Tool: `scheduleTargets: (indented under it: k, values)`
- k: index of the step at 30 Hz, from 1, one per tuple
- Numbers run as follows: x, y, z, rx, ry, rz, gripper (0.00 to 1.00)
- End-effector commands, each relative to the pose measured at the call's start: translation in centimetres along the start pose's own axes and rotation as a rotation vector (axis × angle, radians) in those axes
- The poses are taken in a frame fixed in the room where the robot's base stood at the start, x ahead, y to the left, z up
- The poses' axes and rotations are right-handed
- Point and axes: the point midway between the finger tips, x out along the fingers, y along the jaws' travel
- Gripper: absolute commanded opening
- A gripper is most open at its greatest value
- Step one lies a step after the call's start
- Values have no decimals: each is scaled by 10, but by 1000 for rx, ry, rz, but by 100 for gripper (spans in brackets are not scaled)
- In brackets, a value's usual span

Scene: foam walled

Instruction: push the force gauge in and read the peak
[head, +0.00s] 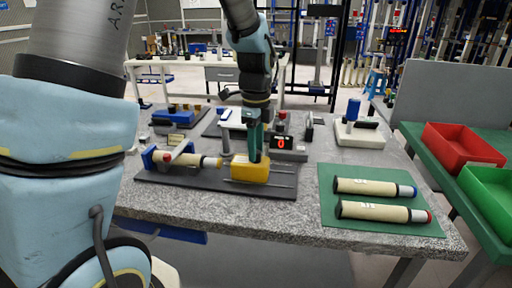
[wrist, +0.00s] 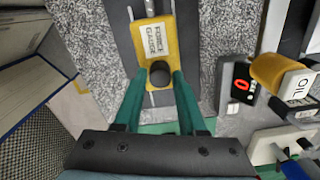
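The force gauge (head: 250,172) is a yellow block on a dark rail plate (head: 160,184) at the front left of the table. In the wrist view its label (wrist: 155,38) reads FORCE GAUGE, and a black round post (wrist: 160,73) stands on it. My gripper (head: 256,150) is directly above the gauge, its two teal fingers (wrist: 161,80) closed in on either side of the post. A cream cylinder (head: 192,159) in a blue clamp lies left of the gauge, its yellow tip close to it. A display (head: 282,143) behind the gauge shows a red 0.
Two cream cylinders (head: 372,188) lie on a green mat (head: 335,216) at the right. A white fixture with a blue knob (head: 353,109) stands behind them. Red (head: 462,147) and green bins are on the side table. A yellow-and-white part marked OIL (wrist: 285,78) is right of my gripper.

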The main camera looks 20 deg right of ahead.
Motion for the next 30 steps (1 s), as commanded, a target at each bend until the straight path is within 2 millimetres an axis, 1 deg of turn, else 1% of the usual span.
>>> scheduleTargets:
  k: [1,10,17,20,27,30]
  values:
    - [0,0,0,0,0,0,33]
    - [0,0,0,0,0,0,0]
    - [0,0,0,0,0,0,0]
    - [0,1,4,-2,0,1,0]
    - [0,10,39,-5,0,1,0]
    - [0,12,46,-2,-1,0,0]
